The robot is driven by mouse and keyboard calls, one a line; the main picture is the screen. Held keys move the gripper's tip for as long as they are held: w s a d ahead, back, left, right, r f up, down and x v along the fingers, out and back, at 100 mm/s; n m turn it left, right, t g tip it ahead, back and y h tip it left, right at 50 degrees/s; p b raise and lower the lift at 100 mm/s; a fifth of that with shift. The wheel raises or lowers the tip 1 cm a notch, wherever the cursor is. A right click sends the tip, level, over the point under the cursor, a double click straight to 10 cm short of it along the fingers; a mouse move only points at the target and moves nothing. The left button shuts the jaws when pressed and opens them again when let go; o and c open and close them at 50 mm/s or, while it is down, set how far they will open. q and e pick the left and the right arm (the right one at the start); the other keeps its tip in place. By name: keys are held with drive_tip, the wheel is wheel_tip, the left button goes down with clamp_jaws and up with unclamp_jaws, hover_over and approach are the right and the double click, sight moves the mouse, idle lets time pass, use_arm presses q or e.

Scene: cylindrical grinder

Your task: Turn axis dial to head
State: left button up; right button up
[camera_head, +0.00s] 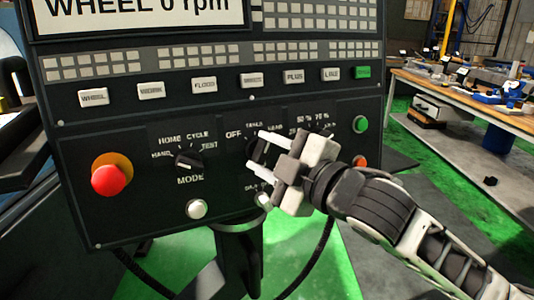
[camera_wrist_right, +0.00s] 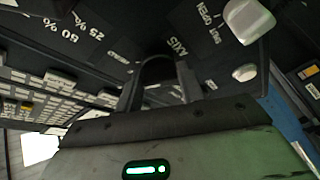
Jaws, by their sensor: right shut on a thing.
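The axis dial (camera_head: 258,151) is a black knob on the control panel, below the OFF and TABLE labels, with HEAD partly readable to the right. My right gripper (camera_head: 262,153) reaches in from the right and is shut on this dial, its pale fingers hiding most of it. In the right wrist view the dark dial (camera_wrist_right: 157,70) sits between the fingers of the gripper (camera_wrist_right: 158,85), near the AXIS lettering. Which label the dial points at cannot be told. My left gripper is not in view.
The mode dial (camera_head: 188,160) and a red emergency button (camera_head: 109,179) are left on the same panel (camera_head: 130,215). A white button (camera_head: 196,209) is below. Green (camera_head: 360,124) and orange (camera_head: 360,161) buttons are close to my right wrist. A workbench (camera_head: 455,95) stands back right.

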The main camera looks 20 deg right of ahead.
drive_tip(key=m+t, duration=0.1)
drive_tip(key=m, duration=0.2)
drive_tip(key=shift+h, duration=0.3)
drive_tip(key=o, duration=1)
drive_tip(key=shift+s+f, duration=0.1)
